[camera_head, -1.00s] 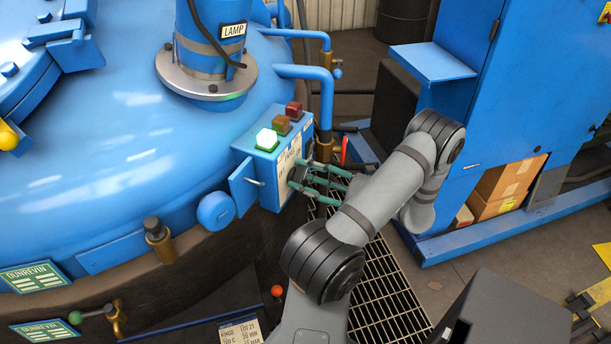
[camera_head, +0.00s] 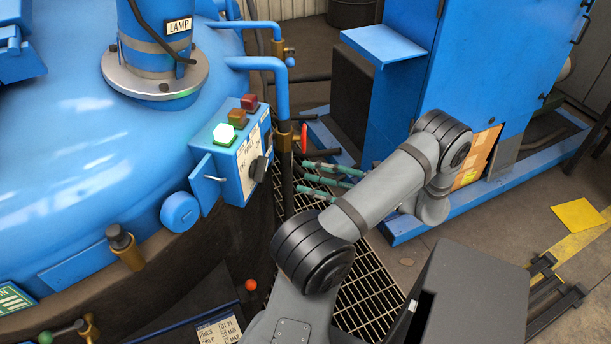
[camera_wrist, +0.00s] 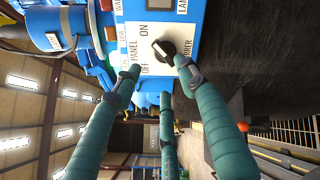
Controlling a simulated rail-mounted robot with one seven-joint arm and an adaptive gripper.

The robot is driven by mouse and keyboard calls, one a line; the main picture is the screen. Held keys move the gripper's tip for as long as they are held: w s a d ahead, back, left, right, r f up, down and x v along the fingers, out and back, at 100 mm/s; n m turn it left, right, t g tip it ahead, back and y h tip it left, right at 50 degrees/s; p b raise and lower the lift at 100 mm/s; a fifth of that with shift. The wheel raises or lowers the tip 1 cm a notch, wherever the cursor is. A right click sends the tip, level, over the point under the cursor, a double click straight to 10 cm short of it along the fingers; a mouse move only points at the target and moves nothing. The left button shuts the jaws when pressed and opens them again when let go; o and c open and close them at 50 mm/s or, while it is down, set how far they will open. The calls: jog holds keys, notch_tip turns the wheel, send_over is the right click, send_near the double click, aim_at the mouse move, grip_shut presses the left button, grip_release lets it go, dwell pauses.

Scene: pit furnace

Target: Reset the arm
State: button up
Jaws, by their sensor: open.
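My gripper (camera_head: 308,178) has several green fingers. They are spread open and empty, to the right of the blue control box (camera_head: 208,170) on the furnace, with a visible gap between. My grey arm reaches to it from the lower middle of the head view. In the wrist view the fingers (camera_wrist: 160,82) point toward the white panel face (camera_wrist: 140,45) marked ON and OFF. The dark rotary knob (camera_wrist: 164,48) lies between the fingertips in that picture; no finger appears closed on it. The knob also shows in the head view (camera_head: 258,168).
The blue furnace lid (camera_head: 75,150) fills the left. Blue pipes (camera_head: 280,90) and a red-handled valve (camera_head: 304,138) stand behind the box. A tall blue cabinet (camera_head: 440,80) stands right of my gripper. Floor grating (camera_head: 368,298) lies below my arm.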

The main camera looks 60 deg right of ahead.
aim_at(266, 167)
jog(key=shift+w, duration=0.1)
jog(key=w, duration=0.4)
jog(key=w+a, duration=0.1)
jog(key=w, duration=0.3)
jog(key=w+a, duration=0.1)
jog(key=w, duration=0.2)
jog(key=shift+w, duration=0.4)
jog(key=shift+s, duration=0.1)
